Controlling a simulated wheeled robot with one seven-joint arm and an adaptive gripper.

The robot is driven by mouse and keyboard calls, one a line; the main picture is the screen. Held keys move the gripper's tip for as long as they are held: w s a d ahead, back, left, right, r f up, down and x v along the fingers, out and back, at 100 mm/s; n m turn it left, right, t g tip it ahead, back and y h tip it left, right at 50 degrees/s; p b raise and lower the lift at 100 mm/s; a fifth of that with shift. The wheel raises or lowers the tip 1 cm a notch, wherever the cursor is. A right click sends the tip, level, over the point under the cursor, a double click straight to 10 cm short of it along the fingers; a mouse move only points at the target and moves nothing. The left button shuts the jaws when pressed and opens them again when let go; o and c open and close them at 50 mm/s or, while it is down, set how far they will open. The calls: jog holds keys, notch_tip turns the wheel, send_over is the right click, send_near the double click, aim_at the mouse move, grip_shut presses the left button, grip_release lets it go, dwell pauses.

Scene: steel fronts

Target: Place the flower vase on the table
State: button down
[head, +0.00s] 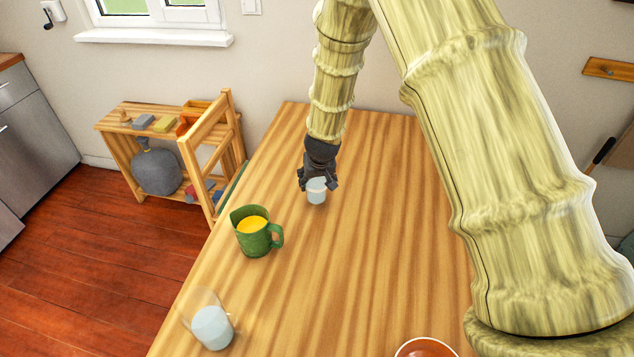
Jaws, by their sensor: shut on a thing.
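My gripper (317,183) points down over the far part of the wooden table (385,215). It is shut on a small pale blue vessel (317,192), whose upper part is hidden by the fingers. The vessel is upright at or just above the table top; I cannot tell if it touches. No flowers show in it, and I cannot tell if it is the flower vase. A grey, round-bodied vessel with a narrow neck (157,172) stands in the low wooden shelf unit left of the table.
A green mug (255,235) with orange contents stands left of and nearer than my gripper. A clear glass (212,326) with pale contents is at the near left edge. A reddish-brown bowl (425,348) is partly visible at the bottom. The shelf unit (128,180) adjoins the wall.

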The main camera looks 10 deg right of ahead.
jog(key=shift+f, duration=0.95)
jog(key=shift+c, duration=1.6)
grip_release()
jog(key=b+v, duration=0.1)
jog(key=v, duration=1.1)
